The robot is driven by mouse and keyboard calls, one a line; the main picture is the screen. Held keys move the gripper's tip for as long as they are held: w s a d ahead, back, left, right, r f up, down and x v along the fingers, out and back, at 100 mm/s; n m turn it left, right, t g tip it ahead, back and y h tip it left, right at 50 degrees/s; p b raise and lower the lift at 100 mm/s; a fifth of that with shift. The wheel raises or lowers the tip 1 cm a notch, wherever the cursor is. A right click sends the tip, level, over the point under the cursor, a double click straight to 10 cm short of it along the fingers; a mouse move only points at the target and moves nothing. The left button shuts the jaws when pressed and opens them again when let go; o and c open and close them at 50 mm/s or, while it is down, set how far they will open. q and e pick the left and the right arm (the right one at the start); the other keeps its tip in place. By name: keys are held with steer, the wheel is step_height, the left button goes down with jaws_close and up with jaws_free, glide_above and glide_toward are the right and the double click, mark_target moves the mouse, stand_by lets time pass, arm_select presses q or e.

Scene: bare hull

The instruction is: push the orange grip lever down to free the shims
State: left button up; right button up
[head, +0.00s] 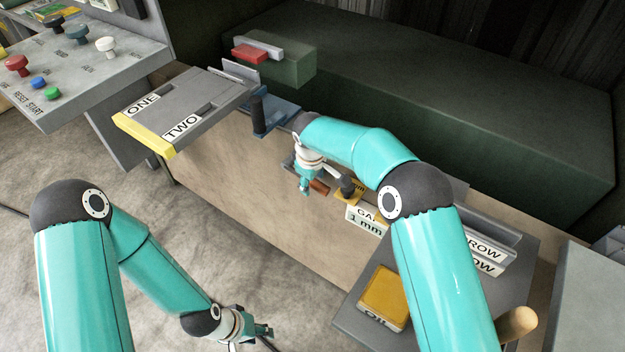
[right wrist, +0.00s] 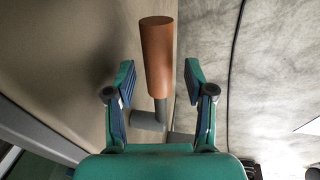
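The orange grip lever (head: 320,187) shows in the head view on the front of the bench, just right of my right gripper (head: 306,188). In the right wrist view the lever's orange cylinder (right wrist: 157,60) stands upright on a grey stem, in the gap between the two fingers. My right gripper (right wrist: 158,80) is open, with a finger on each side of the lever and visible space between. My left gripper (head: 264,330) hangs low at the bottom of the head view, away from the lever; its fingers are too small to read.
A grey tray labelled ONE and TWO (head: 190,100) juts out at left. A yellow oil box (head: 384,297) is at lower right. Floor (head: 230,235) in front is clear.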

steer(key=v, duration=1.2)
